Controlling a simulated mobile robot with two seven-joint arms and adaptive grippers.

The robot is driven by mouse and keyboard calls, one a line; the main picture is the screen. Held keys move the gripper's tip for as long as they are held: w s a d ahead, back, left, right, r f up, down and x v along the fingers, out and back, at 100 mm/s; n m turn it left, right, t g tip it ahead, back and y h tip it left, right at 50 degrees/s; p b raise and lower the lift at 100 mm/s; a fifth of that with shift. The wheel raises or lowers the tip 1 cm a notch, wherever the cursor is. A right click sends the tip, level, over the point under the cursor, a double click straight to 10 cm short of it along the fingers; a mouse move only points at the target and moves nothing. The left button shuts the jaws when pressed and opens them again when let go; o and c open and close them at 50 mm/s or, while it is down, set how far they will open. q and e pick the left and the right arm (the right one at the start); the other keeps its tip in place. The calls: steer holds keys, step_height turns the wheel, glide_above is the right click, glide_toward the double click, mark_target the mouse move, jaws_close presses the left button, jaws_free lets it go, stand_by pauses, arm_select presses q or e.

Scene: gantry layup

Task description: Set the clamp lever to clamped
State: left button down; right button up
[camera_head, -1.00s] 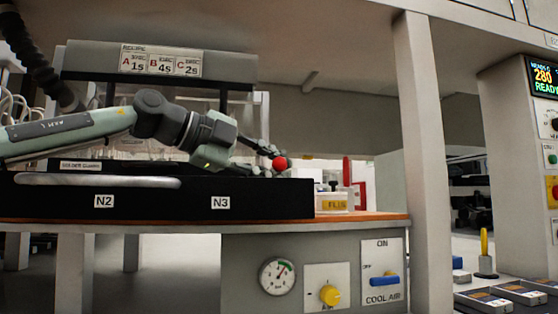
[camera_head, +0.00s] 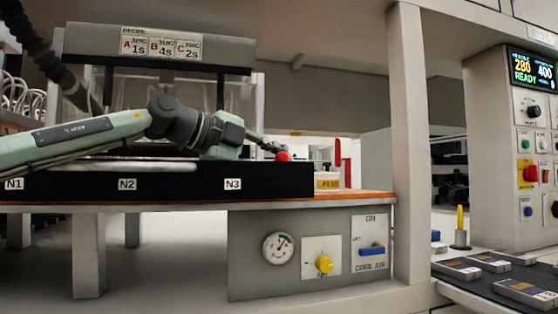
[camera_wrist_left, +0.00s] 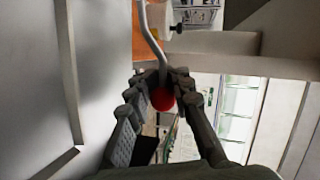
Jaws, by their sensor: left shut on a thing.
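The clamp lever shows in the left wrist view as a bent grey rod (camera_wrist_left: 152,35) with a red ball knob (camera_wrist_left: 162,99) at its end. My left gripper (camera_wrist_left: 163,90) is shut on the lever, its fingers on either side of the knob. In the head view the red knob (camera_head: 283,156) sits at the tip of my left gripper (camera_head: 272,150), above the right end of the black panel. The rod is mostly hidden there. The lever's base and any position marks cannot be made out. My right gripper is not in view.
A black panel (camera_head: 75,184) labelled N1 to N3 runs along the bench edge. A FLUX container (camera_head: 328,182) stands on the orange bench top right of the knob. A white post (camera_head: 409,140) rises further right. A control box (camera_head: 305,254) hangs below the bench.

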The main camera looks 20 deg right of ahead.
arm_select(q)
steer(key=shift+s+f, duration=0.1)
steer(key=shift+f, duration=0.05)
steer(key=c, duration=1.7)
jaws_free()
steer(key=shift+c, duration=0.2)
steer(key=o, duration=0.4)
steer(key=v, duration=1.2)
steer(key=shift+a, duration=0.1)
